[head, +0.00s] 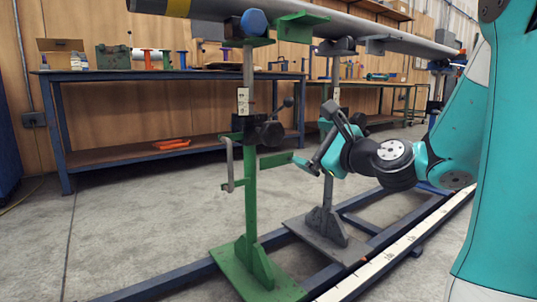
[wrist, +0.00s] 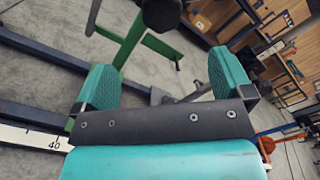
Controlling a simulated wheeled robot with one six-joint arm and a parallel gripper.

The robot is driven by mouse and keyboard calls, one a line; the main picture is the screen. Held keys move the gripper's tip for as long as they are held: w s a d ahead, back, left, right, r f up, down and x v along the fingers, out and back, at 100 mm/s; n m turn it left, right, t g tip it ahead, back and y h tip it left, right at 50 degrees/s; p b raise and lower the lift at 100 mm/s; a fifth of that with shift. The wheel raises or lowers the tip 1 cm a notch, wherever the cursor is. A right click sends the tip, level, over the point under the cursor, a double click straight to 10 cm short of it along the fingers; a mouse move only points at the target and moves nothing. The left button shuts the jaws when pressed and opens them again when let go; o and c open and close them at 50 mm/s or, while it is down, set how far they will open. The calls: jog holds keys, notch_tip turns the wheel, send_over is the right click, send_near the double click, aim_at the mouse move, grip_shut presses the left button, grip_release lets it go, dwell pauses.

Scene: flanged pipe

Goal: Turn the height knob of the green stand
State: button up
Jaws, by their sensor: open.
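The green stand (head: 250,195) stands upright left of centre in the head view, on a green base (head: 256,272). A dark round knob (head: 272,132) sits on the right side of its post, under a pale scale plate. My gripper (head: 316,138) is to the right of the knob, apart from it. In the wrist view, my gripper (wrist: 164,78) has its two teal pads wide apart with nothing between them. A dark knob (wrist: 161,12) shows beyond the pads at the top edge, partly cut off, with the green stand (wrist: 128,42) below it.
A grey stand (head: 326,222) stands close behind my gripper. A long pipe (head: 340,28) rests overhead on the stands. Blue floor rails and a white scale strip (head: 400,240) run beneath. A workbench (head: 170,75) lines the back.

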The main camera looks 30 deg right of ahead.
jog(key=p, duration=1.1)
send_near(274, 134)
jog(key=w, duration=0.1)
jog(key=w+p, duration=0.3)
jog(key=w, duration=0.2)
jog(key=w+p, duration=0.2)
jog(key=w, duration=0.3)
jog(key=shift+w+a+r+p, duration=0.15)
jog(key=shift+w+p, duration=0.05)
jog(key=shift+p, duration=0.2)
jog(key=shift+w, duration=0.7)
jog(key=c, duration=0.9)
